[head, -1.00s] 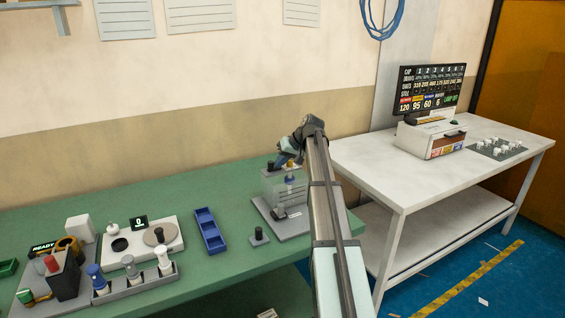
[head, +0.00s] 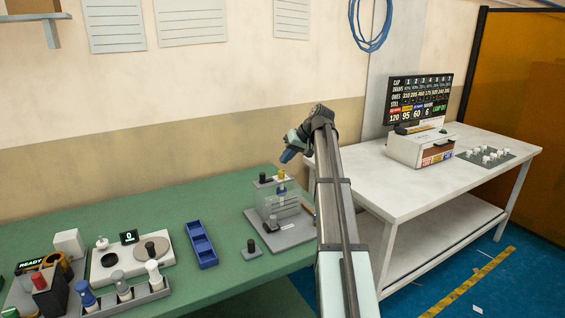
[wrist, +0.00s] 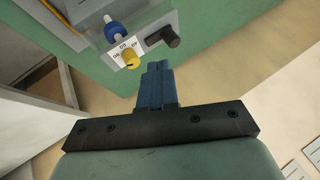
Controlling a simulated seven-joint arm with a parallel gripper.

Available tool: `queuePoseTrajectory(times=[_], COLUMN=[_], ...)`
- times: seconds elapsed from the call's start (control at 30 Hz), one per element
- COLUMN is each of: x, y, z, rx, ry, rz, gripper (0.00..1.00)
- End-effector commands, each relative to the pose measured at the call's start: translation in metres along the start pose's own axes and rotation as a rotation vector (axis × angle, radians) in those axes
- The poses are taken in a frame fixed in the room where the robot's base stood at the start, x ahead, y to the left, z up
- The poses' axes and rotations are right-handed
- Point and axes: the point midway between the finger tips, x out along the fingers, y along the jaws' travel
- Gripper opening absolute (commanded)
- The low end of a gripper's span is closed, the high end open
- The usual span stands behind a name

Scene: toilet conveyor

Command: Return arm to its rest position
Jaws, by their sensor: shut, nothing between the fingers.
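My gripper (head: 287,156) is raised above the green bench, in front of the wall, at the top end of my arm. In the wrist view its blue fingers (wrist: 155,85) are together with nothing between them. Below it in the head view stands a clear-walled fixture (head: 281,200) on a grey base, with a yellow knob (head: 281,175) and a black knob on top. In the wrist view the yellow knob (wrist: 130,60), a blue part (wrist: 113,31) and a black knob (wrist: 163,39) show beyond the fingers, apart from them.
The green bench (head: 185,283) holds a blue tray (head: 201,245), a scale (head: 130,258), a rack of bottles (head: 126,296) and a small black-knobbed weight (head: 251,248). A white table (head: 400,185) at right carries a display screen (head: 419,99) and a drawer box (head: 421,149). Space around my gripper is clear.

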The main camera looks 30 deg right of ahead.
Motion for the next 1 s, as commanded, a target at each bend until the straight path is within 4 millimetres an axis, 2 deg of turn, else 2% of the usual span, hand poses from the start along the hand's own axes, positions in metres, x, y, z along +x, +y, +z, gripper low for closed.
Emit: queuePoseTrajectory(times=[0.53,0.63,0.77,0.87,1.0], x=[-0.001,0.003,0.015,0.027,0.038], y=[0.001,0.005,0.025,0.050,0.086], z=[0.001,0.011,0.051,0.102,0.181], rx=[0.000,-0.010,-0.060,-0.128,-0.244], ry=[0.000,-0.010,-0.054,-0.122,-0.254], rz=[0.001,0.018,0.090,0.179,0.310], gripper=[0.00,0.00,0.00,0.00,0.00])
